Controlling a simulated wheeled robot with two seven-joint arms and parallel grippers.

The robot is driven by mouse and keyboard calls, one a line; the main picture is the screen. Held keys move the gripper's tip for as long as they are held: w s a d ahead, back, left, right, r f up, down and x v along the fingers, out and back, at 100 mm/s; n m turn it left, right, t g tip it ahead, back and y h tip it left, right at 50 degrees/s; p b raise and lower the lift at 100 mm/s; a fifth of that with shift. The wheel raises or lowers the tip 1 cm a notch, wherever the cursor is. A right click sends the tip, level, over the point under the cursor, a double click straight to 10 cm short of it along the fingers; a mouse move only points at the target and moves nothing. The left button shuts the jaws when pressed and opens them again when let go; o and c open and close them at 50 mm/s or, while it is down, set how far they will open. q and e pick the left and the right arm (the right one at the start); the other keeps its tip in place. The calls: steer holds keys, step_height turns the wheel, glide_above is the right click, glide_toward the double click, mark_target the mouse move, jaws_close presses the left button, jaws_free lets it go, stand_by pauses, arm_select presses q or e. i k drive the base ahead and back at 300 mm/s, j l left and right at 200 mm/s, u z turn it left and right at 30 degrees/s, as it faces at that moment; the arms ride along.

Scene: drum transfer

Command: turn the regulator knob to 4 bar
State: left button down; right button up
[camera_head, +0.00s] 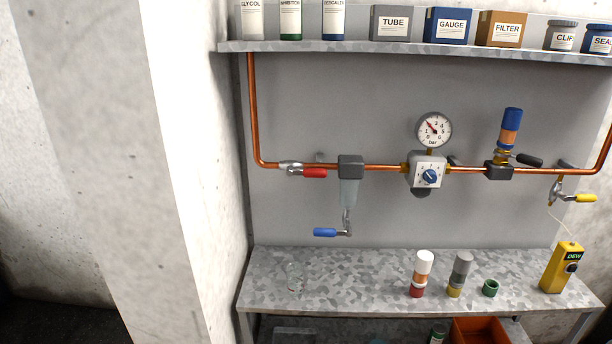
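The regulator is a light box on the copper pipe, with a blue round knob (430,177) on its front. The knob carries a pale pointer mark, but its exact setting is too small to read. Above it stands a round white pressure gauge (434,131) marked in bar, numbered up to 6. Its red needle points up and left, around the 2 mark; the exact value is hard to read. Neither of my grippers is in view, and nothing touches the knob.
Along the pipe are a red-handled valve (314,173), a filter bowl (348,190) with a blue-handled drain (325,232), a black lever (529,160) and a yellow-handled valve (585,198). The bench (350,275) holds cartridges, a green ring and a yellow meter (562,268). A loaded shelf (345,47) runs above.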

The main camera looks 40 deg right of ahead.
mark_target(430, 176)
steer(key=z, duration=1.5)
